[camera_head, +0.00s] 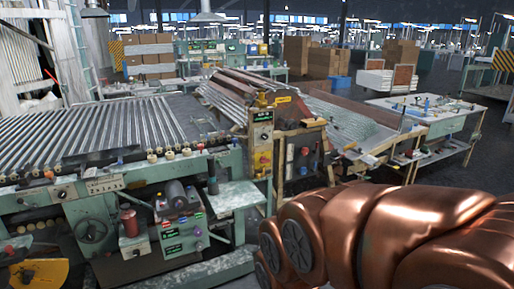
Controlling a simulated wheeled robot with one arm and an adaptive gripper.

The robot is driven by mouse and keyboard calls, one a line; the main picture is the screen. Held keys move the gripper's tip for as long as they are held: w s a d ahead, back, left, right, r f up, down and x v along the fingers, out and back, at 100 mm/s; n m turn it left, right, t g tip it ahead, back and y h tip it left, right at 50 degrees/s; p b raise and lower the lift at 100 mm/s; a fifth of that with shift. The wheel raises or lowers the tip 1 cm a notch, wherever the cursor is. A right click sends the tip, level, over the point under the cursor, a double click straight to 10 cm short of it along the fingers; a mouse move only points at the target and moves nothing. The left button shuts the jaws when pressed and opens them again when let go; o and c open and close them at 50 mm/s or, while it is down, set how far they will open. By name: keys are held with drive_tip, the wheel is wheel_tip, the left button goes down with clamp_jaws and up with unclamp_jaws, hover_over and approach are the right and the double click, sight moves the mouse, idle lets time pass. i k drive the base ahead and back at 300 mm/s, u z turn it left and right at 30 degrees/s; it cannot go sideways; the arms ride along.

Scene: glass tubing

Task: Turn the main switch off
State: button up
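A green upright control box (262,145) stands at the right end of the machine, in the middle of the head view. Its front carries a dark labelled panel above a yellow plate with a red knob (263,161), which looks like a rotary main switch. The knob is too small to tell its position. My copper-coloured arm fills the lower right, in front of and to the right of the box. My gripper does not show in this view, and nothing is seen touching the switch.
A roller bed (90,135) with a green frame and handwheel (91,231) lies at left. A small green shelf (232,194) juts out below the box. Wooden racks with glass tubing (345,125) and a workbench (440,112) stand at right. Some dark floor is open at far right.

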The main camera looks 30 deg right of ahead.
sight(263, 160)
drive_tip(key=u, duration=0.1)
drive_tip(key=k, duration=0.95)
drive_tip(key=z, duration=0.95)
drive_tip(key=i, duration=0.85)
drive_tip(key=u, duration=0.65)
drive_tip(key=i, duration=0.9)
drive_tip(key=u, duration=0.85)
